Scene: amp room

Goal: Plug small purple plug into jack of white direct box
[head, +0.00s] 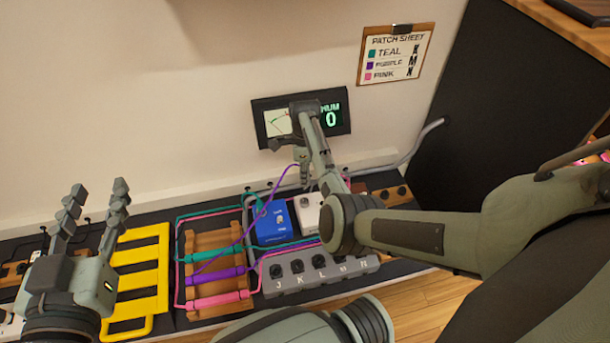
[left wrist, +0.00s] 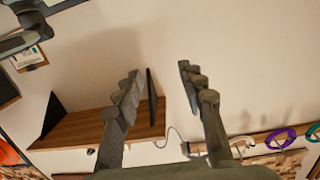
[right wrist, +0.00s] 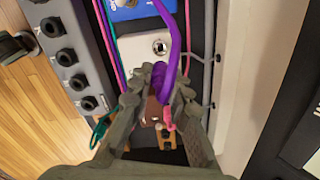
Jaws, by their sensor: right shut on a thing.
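The white direct box (head: 308,212) stands on the dark board, right of the blue box (head: 272,222). Its round metal jack (right wrist: 160,46) shows on its face in the right wrist view. My right gripper (head: 303,170) is above the white box, shut on the small purple plug (right wrist: 159,72). The plug is mostly hidden by the fingers and its own purple cable (right wrist: 174,40), and appears apart from the jack. In the head view the purple cable (head: 284,173) runs down to the wooden rack. My left gripper (head: 92,205) is open and empty at the left.
A grey box (head: 320,270) with several lettered jacks lies in front. The wooden rack (head: 215,240) holds teal, purple and pink cable bundles. A yellow frame (head: 140,258) lies left of it. A meter (head: 335,117) reading 0 and a patch sheet (head: 395,55) are on the wall.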

